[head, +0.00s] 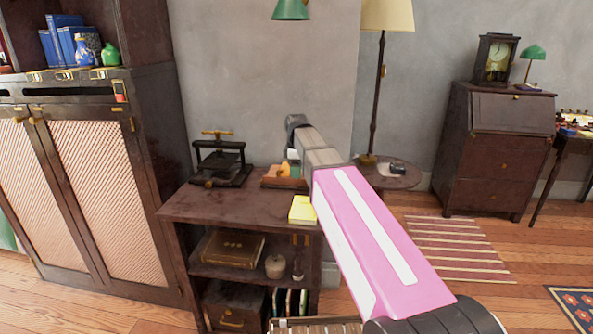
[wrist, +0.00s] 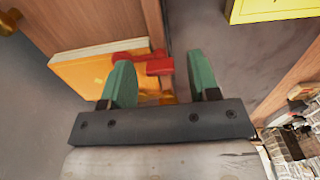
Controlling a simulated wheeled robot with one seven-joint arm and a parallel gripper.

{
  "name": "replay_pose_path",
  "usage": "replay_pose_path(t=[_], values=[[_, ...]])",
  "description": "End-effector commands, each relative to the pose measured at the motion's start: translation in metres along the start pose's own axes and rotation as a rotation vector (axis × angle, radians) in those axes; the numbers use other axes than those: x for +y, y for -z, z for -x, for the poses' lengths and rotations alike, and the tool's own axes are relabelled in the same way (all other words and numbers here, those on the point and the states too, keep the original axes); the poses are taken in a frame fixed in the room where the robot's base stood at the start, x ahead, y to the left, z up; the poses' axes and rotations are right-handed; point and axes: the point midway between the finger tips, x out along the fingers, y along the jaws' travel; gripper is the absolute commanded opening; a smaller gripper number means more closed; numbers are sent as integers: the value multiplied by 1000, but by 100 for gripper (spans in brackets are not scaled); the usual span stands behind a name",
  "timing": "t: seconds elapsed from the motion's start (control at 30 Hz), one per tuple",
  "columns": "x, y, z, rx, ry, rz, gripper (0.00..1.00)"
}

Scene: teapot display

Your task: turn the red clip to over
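A small red clip (wrist: 159,66) shows in the wrist view, with a red part reaching left over the edge of an orange block (wrist: 80,72). My gripper (wrist: 162,82) has two green fingers spread apart. The red clip shows in the gap between them, closer to the left finger. I cannot tell whether either finger touches it. In the head view the orange block (head: 283,170) is on top of the low brown cabinet. My pink and grey arm reaches over there, and the clip cannot be made out in that view.
A yellow pad (head: 302,209) lies near the front of the low cabinet top (head: 235,207); its yellow corner also shows in the wrist view (wrist: 272,9). A dark press (head: 220,160) stands left of the orange block. A round side table (head: 405,178) is to the right.

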Motion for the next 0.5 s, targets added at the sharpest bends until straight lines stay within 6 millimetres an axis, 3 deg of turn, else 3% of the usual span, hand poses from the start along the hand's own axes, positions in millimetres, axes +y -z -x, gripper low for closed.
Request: replay_pose_path(t=[0.27,0.5], values=[[0,0,9,0,-1,-1,55],[1,0,46,1,-2,-1,55]])
